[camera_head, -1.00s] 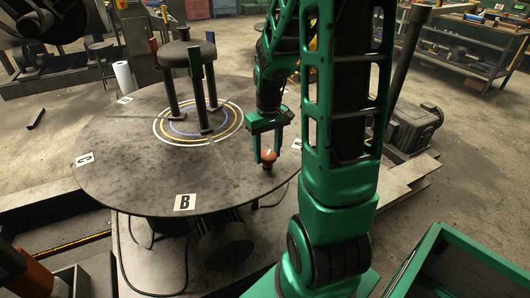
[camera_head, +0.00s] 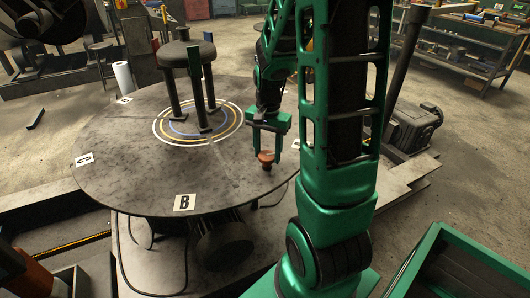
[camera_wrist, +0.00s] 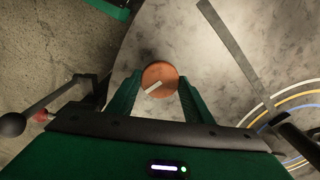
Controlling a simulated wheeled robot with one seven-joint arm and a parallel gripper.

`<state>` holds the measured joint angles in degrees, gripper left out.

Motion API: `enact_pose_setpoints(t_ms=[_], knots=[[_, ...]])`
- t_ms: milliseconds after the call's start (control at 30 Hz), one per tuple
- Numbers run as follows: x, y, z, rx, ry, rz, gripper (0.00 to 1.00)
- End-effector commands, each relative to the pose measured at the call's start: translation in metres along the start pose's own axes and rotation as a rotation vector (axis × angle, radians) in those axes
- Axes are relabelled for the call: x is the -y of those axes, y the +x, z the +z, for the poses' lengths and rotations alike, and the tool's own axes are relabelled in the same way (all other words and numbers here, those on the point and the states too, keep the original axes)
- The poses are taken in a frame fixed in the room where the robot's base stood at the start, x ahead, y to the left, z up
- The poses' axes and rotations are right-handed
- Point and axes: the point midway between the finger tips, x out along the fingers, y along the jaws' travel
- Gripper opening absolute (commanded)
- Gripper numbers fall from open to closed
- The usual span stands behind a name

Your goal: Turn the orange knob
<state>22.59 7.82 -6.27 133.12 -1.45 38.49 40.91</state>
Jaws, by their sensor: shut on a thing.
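The orange knob (camera_head: 266,156) is a small round cap near the right edge of the round grey table (camera_head: 130,180). In the wrist view the orange knob (camera_wrist: 160,78) shows from above with a pale mark slanting across its lower part. My green gripper (camera_head: 268,148) reaches down onto it from above, and its two fingers are shut on the knob's sides. In the wrist view the fingertips of my gripper (camera_wrist: 158,84) lie left and right of the knob. The knob's base is partly hidden.
A dark stool-like piece with several legs (camera_head: 188,52) stands on the coloured rings of the table. A lever with a black ball (camera_wrist: 13,124) shows at the left of the wrist view. A green open bin (camera_head: 440,262) stands at the lower right.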

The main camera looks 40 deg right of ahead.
Motion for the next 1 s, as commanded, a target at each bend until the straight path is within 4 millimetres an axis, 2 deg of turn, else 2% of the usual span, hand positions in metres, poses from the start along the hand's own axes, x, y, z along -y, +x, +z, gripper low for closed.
enact_pose_setpoints(t_ms=[200, 500, 1000], knots=[[0.0031, -0.0004, 0.0020, 0.003, 0.173, -0.004, 0.24], [0.0040, -0.0004, 0.0024, 0.003, 0.341, -0.005, 0.24], [0.0049, -0.0006, 0.0022, 0.003, 0.414, -0.007, 0.24]])
